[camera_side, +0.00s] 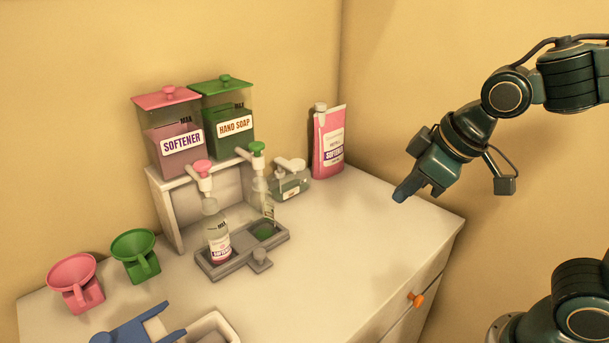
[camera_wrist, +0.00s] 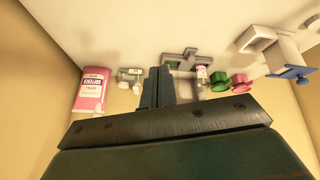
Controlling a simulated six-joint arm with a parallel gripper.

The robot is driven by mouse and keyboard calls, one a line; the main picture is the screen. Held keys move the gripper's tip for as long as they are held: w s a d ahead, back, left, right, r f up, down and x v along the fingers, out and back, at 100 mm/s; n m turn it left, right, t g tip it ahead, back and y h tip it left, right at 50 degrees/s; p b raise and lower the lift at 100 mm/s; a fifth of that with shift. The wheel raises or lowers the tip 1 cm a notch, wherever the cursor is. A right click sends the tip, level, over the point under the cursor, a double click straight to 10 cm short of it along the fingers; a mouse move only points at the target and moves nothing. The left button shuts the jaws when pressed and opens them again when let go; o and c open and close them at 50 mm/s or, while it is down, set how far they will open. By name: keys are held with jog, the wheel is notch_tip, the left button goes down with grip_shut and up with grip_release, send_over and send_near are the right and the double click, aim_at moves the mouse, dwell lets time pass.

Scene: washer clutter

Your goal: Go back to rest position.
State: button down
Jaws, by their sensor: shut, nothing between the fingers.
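My gripper (camera_side: 403,194) is shut and empty. It hangs in the air above the right end of the white counter (camera_side: 370,225), clear of everything on it. In the wrist view its closed fingers (camera_wrist: 157,88) point toward the counter. The nearest item is the pink softener refill pouch (camera_side: 328,145), standing upright against the back wall to the left of my gripper. The pouch also shows in the wrist view (camera_wrist: 91,91).
A softener dispenser (camera_side: 168,135) and a hand soap dispenser (camera_side: 228,125) stand on a white riser. Pump bottles stand in a grey tray (camera_side: 215,272). Pink (camera_side: 75,280) and green (camera_side: 136,255) funnels are at left. An orange knob (camera_side: 416,299) marks a drawer. The counter's right part is clear.

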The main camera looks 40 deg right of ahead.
jog(key=s+d+r+m, duration=0.1)
jog(key=s+d+m, duration=0.3)
jog(key=s, duration=0.5)
jog(key=shift+s+d+r+h, duration=0.2)
jog(key=shift+s+d+h, duration=0.1)
jog(key=shift+s, duration=0.1)
